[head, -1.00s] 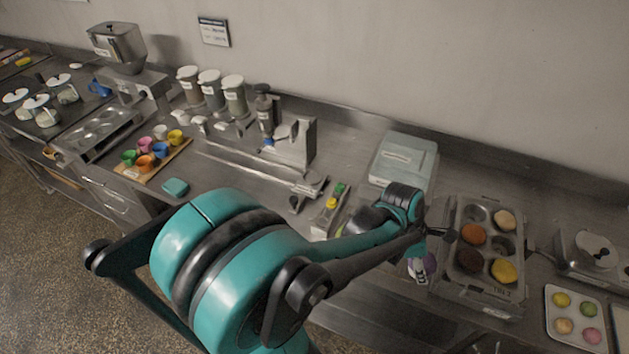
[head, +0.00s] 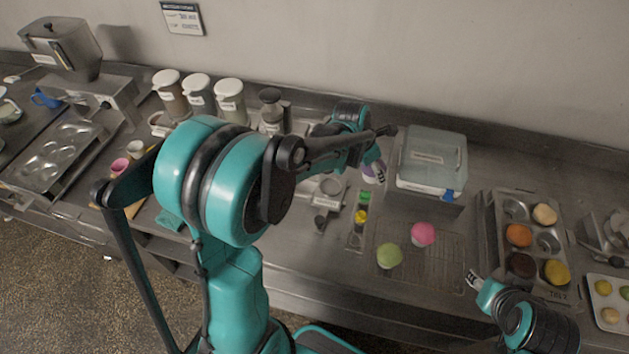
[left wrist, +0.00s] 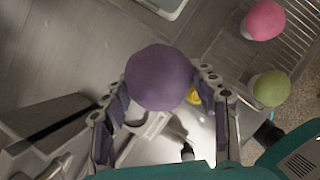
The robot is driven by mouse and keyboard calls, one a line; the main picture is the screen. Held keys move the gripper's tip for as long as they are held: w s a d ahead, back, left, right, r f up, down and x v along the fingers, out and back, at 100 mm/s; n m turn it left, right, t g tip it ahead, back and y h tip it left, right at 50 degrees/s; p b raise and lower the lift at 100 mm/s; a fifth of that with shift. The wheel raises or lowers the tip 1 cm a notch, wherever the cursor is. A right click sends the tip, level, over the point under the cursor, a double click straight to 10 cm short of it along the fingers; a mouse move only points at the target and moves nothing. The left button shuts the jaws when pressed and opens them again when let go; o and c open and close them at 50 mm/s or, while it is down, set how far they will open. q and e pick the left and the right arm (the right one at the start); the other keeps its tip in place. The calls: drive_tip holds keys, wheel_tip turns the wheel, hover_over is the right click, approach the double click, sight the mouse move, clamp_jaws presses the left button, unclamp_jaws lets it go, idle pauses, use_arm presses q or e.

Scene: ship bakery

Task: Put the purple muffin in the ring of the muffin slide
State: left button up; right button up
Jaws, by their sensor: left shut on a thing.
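The purple muffin (left wrist: 160,78) is between the fingertips of my left gripper (left wrist: 163,100), which is shut on it, in the left wrist view. In the head view the purple muffin (head: 369,174) shows partly under my left gripper (head: 376,172), in front of the lidded box. The muffin slide's pale ring (head: 328,187) is on the counter to the left of the muffin, partly hidden by my left arm. In the wrist view a pale curved part (left wrist: 150,126), perhaps the ring, lies below the muffin. My right gripper (head: 472,279) is at the lower right; its jaw opening is unclear.
A pink muffin (head: 423,233) and a green muffin (head: 389,256) stand on a wire rack (head: 442,268). The lidded box (head: 432,158) is behind them. A muffin tin (head: 487,215) with several muffins is at the right. A strip with green and yellow spots (head: 358,220) stands beside the slide.

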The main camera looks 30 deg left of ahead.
use_arm(q)
drive_tip(key=a+f, duration=0.2)
drive_tip(key=a, duration=0.2)
drive_tip(key=s+a+f+b, duration=0.1)
drive_tip(key=a+f, duration=0.1)
drive_tip(key=a, duration=0.1)
drive_tip(key=s+a+f+b, duration=0.1)
drive_tip(key=a+f, duration=0.2)
drive_tip(key=a, duration=0.1)
drive_tip(key=shift+a, duration=0.35)
drive_tip(key=shift+s+f, duration=0.1)
drive_tip(key=shift+f, duration=0.35)
drive_tip(key=shift+f+b, duration=0.45)
drive_tip(key=shift+f, duration=1.15)
drive_tip(key=shift+f, duration=0.15)
drive_tip(key=o, duration=0.9)
drive_tip(key=shift+c, duration=0.2)
